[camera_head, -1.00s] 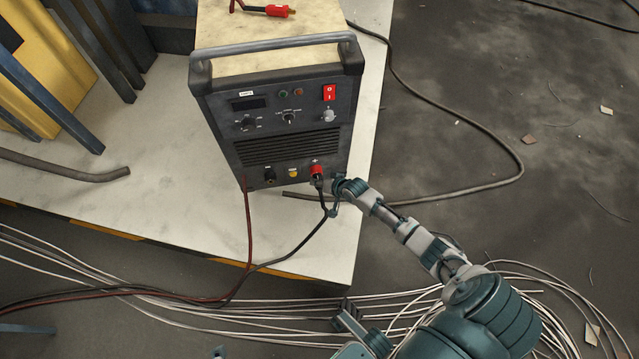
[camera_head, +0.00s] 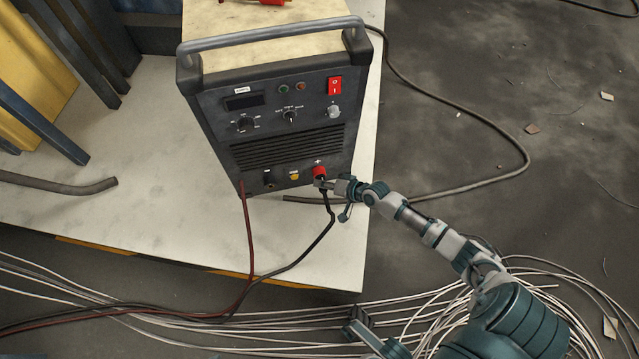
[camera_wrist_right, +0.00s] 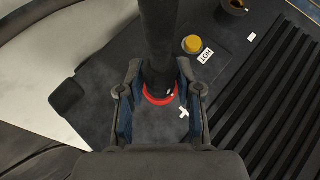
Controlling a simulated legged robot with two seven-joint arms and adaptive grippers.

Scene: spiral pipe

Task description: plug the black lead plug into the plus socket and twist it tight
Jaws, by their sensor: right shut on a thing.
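The welding machine (camera_head: 285,125) stands upright on the pale slab. Its red-ringed plus socket (camera_head: 319,172) is at the lower right of the front panel. The wrist view shows the red ring (camera_wrist_right: 160,97) beside a white plus mark. The black lead plug (camera_wrist_right: 159,78) is at that ring, its end seated in or against it; the depth cannot be told. Its cable (camera_head: 331,212) hangs down from it. My right gripper (camera_head: 326,184) is shut on the plug, with one finger on each side in the wrist view (camera_wrist_right: 160,95).
A yellow button (camera_wrist_right: 192,44) and another dark socket (camera_wrist_right: 233,5) lie near the plus socket. A red cable (camera_head: 248,235) hangs from the machine's lower left. A thick grey cable (camera_head: 522,150) curves over the floor at right. Loose pale wires (camera_head: 400,310) lie in front.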

